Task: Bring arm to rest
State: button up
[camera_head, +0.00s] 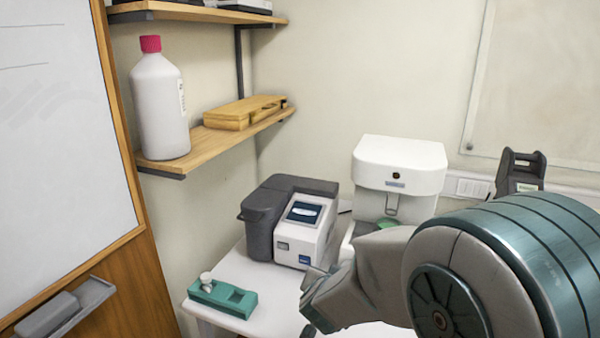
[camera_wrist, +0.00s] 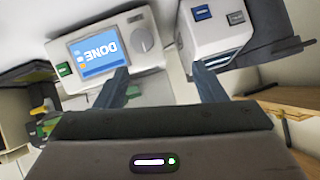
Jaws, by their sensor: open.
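My arm (camera_head: 390,275) reaches in from the lower right of the head view, bent over the white table. Its gripper end is mostly hidden behind the arm links there. In the wrist view my gripper (camera_wrist: 158,85) shows two dark fingers set apart with nothing between them. Beyond the fingers is a white device with a lit blue screen (camera_wrist: 97,52) reading "DONE", seen upside down, and a round knob beside it. A white and grey analyser (camera_wrist: 215,30) stands to its right in that view.
In the head view, the analyser (camera_head: 305,228) stands on the white table (camera_head: 240,326). A teal holder (camera_head: 222,297) with a small white piece is at the front left. A white dispenser (camera_head: 400,165) stands behind my arm. A shelf (camera_head: 205,146) holds a white bottle (camera_head: 160,105) with a red cap.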

jog(key=s+a+r+n+g+y, duration=0.1)
jog(key=s+r+n+g+y, duration=0.3)
jog(key=s, duration=0.5)
jog(key=s+d+r+n+g+h, duration=0.1)
jog(key=s+d+g, duration=0.2)
jog(key=s+d, duration=0.4)
jog(key=s, duration=0.7)
jog(key=shift+r+n+g+h, duration=0.3)
jog(key=shift+d, duration=0.1)
